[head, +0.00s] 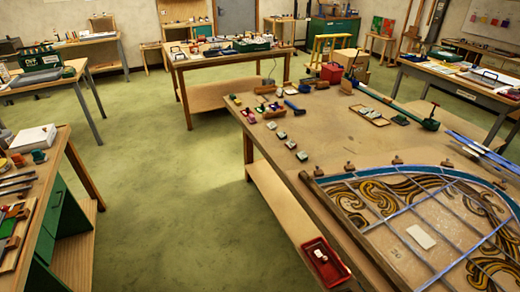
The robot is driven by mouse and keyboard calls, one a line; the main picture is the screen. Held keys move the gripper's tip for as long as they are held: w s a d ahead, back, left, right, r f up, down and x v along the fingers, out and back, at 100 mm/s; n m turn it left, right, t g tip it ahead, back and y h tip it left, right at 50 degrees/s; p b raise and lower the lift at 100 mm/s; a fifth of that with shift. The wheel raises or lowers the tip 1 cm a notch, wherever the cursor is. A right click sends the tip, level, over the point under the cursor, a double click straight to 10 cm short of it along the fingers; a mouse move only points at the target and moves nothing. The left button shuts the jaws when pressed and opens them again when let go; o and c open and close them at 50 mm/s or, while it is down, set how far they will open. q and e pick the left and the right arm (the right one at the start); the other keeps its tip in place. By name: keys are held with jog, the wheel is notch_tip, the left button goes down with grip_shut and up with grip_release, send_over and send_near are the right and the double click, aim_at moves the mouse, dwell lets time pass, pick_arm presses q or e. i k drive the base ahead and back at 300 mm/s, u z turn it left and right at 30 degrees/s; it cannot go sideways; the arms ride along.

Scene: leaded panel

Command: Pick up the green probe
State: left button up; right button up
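No thing in the head view is clearly a probe. On the near left bench, a small green object (39,156) and a green piece in a wooden tray (8,228) also show. I cannot tell whether any of these is the green probe. Neither of my grippers is in view.
The leaded panel (422,239) fills the right bench's near end. Small blocks (290,144) line its left side, with a blue-handled tool (294,107) behind. A red tray (326,262) sits low at its left edge. Green floor (165,190) between the benches is clear.

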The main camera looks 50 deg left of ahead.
aim_at(302, 157)
jog(key=u, duration=1.35)
